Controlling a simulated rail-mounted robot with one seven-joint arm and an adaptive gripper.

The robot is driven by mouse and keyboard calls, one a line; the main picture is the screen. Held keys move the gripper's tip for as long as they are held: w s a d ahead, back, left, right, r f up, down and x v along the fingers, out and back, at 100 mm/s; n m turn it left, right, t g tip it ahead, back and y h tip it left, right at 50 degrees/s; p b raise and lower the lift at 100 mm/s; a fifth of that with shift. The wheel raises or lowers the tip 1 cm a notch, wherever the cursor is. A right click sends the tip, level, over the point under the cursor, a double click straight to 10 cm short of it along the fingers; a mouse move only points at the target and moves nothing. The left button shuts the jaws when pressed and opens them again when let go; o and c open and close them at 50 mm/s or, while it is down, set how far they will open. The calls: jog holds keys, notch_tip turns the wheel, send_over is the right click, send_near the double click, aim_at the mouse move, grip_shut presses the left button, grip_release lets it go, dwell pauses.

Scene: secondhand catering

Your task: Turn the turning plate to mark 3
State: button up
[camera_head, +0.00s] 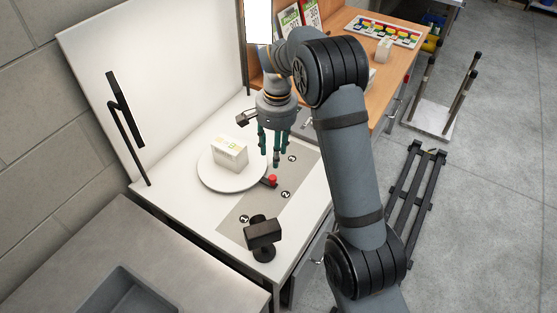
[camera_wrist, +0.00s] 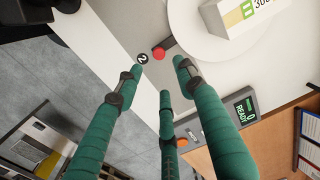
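The turning plate (camera_head: 216,181) is a white disc carrying a white box (camera_head: 229,154). A short dark handle with a red knob (camera_head: 272,179) sticks out from its rim. The knob is close to mark 2 (camera_head: 285,194); mark 3 (camera_head: 292,158) lies farther back and mark 1 (camera_head: 244,219) nearer the front. My gripper (camera_head: 275,156) has three green fingers, spread open and empty, pointing down above the knob's side of the plate. In the wrist view, the knob (camera_wrist: 159,53) shows beyond the fingertips, beside mark 2 (camera_wrist: 142,58). Mark 3 is not visible there.
A black stand (camera_head: 262,236) stands at the table's front corner. A thin black post with a panel (camera_head: 126,110) stands at the left. A small display reading READY (camera_wrist: 245,110) shows in the wrist view. A wooden counter (camera_head: 345,65) is behind right.

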aim_at(272, 177)
jog(key=f, duration=0.3)
jog(key=f+p, duration=0.1)
jog(key=f, duration=0.2)
jog(key=f+p, duration=0.1)
jog(key=f, duration=0.3)
jog(key=shift+s+a, duration=0.1)
jog(key=shift+a, duration=0.25)
jog(key=shift+c, duration=1.3)
grip_shut()
